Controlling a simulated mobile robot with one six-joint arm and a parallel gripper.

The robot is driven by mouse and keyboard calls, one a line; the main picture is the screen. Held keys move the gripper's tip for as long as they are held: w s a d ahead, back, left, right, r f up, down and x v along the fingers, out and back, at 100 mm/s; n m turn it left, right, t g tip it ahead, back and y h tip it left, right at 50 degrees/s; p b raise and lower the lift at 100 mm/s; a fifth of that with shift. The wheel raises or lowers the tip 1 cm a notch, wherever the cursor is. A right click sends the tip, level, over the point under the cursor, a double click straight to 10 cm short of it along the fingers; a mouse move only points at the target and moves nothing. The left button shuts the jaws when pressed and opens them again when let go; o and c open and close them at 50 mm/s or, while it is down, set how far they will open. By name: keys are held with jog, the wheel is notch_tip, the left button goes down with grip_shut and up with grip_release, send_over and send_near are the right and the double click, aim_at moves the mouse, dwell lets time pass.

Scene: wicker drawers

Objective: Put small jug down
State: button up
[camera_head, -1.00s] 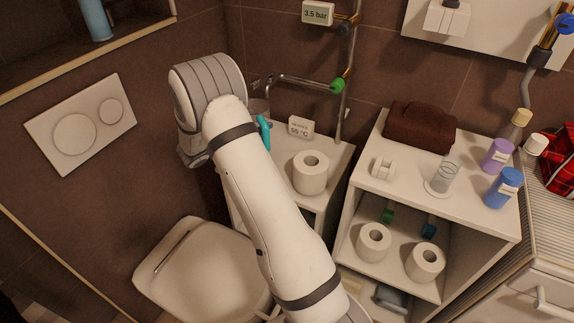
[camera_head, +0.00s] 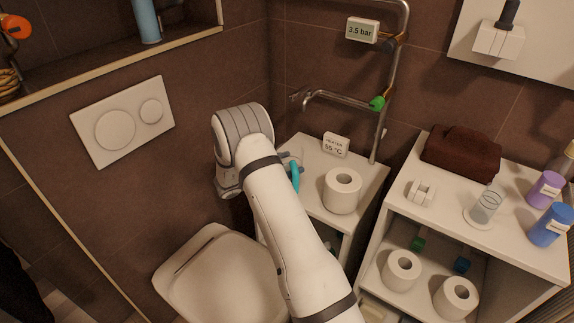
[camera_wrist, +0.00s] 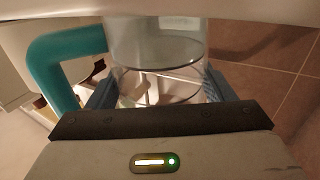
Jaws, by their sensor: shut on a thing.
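The small jug is clear with a teal handle. In the head view its handle (camera_head: 295,177) shows just right of my arm, over the left part of a small white cabinet's top (camera_head: 312,203); my arm hides most of the jug. In the wrist view the clear jug body (camera_wrist: 155,45) is between my two blue fingers, with the teal handle (camera_wrist: 62,60) at the left. My gripper (camera_wrist: 158,90) is shut on the jug. Whether the jug's base touches the cabinet top cannot be told.
A toilet roll (camera_head: 342,191) stands right of the jug, with a 55 °C display (camera_head: 335,145) behind it. A pipe with a green knob (camera_head: 377,103) rises behind. The white shelf unit (camera_head: 445,212) at right holds a brown towel, bottles and rolls. The toilet (camera_head: 215,275) is below left.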

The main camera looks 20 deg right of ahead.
jog(key=shift+f, duration=0.15)
jog(key=o, duration=1.3)
jog(key=shift+c, duration=0.2)
